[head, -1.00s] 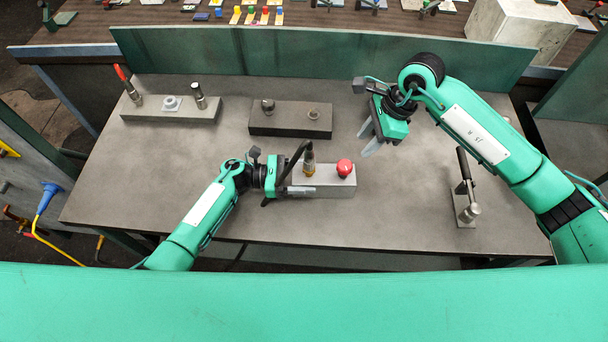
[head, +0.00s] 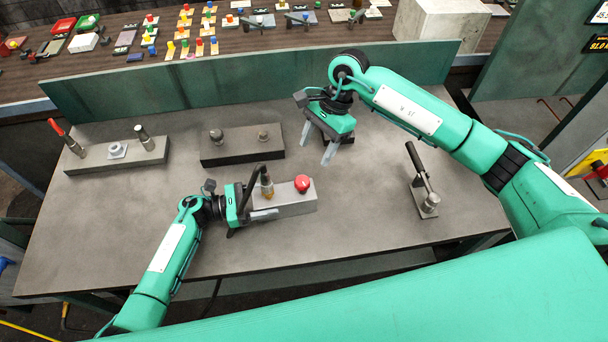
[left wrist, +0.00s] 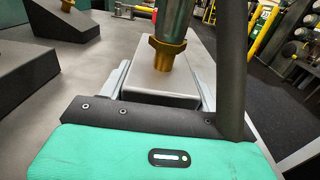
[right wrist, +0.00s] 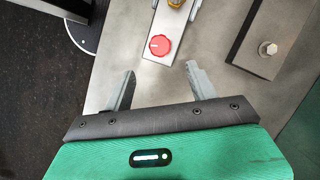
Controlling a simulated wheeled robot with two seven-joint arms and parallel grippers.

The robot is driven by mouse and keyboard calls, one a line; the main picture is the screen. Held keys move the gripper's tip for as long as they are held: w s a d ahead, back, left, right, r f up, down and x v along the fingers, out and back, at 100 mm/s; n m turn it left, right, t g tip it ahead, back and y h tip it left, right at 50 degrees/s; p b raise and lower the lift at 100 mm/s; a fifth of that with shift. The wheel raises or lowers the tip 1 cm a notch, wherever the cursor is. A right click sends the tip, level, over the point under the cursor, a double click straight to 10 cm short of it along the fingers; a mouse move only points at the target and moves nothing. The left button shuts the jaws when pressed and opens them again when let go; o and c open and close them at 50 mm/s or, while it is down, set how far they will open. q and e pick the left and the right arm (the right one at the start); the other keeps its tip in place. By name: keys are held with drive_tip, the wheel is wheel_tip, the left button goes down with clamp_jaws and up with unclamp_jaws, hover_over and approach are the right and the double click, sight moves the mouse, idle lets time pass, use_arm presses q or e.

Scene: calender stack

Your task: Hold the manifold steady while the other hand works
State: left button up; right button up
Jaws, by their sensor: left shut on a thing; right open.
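The manifold is a pale grey block (head: 292,203) with a red knob (head: 302,183) at its right end and a brass-collared fitting (head: 266,183) near its left end. It lies on the table, front middle. My left gripper (head: 262,205) is shut on its left end; in the left wrist view the fingers lie along both sides of the block (left wrist: 160,85). My right gripper (head: 318,142) is open and empty, above the table behind and right of the manifold. In the right wrist view, the red knob (right wrist: 160,45) shows just beyond its open fingers (right wrist: 158,72).
A dark block (head: 242,147) with two fittings lies behind the manifold. A grey block (head: 115,158) with a red-handled part is at back left. A lever stand (head: 424,195) is at right. A green panel (head: 250,80) closes the back. The front right tabletop is clear.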

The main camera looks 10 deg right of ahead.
sight(303, 180)
drive_tip(key=x, duration=1)
drive_tip(key=c, duration=1)
